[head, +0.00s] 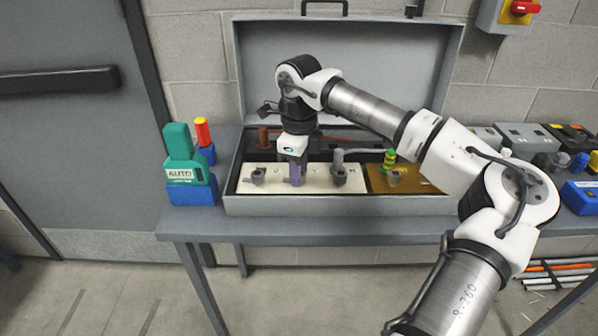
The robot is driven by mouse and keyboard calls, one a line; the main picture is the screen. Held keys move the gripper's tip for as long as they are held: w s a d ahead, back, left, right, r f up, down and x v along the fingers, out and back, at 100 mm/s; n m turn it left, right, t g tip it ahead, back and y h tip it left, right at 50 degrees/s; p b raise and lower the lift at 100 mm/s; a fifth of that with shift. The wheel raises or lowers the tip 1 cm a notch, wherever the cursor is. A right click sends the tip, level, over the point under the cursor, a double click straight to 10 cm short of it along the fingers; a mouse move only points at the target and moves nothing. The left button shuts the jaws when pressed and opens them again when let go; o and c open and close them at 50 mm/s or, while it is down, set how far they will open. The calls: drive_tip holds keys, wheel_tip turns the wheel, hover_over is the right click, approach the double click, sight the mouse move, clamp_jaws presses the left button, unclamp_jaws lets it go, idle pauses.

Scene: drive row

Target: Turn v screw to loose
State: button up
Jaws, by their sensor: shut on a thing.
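An open grey case holds a pale panel (314,179) with a row of dark terminals and small faint letters. My gripper (294,166) points straight down over the middle terminal position, which I take to be the v screw. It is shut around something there. A left terminal (258,176) and a right terminal (340,178) stand clear on either side. The angle of the screw cannot be read.
The case's front wall (330,205) and raised lid (390,60) surround the panel. A yellow-green post (389,160) stands on a brown panel (415,182) at right. A green AUTO device (183,160) sits left on the bench. A blue box (582,197) lies right.

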drive_tip(key=shift+r+n, duration=0.1)
drive_tip(key=shift+n, duration=0.3)
drive_tip(key=o, duration=1)
wheel_tip(320, 180, up, 14)
drive_tip(key=b, duration=0.1)
drive_tip(key=shift+f, duration=0.2)
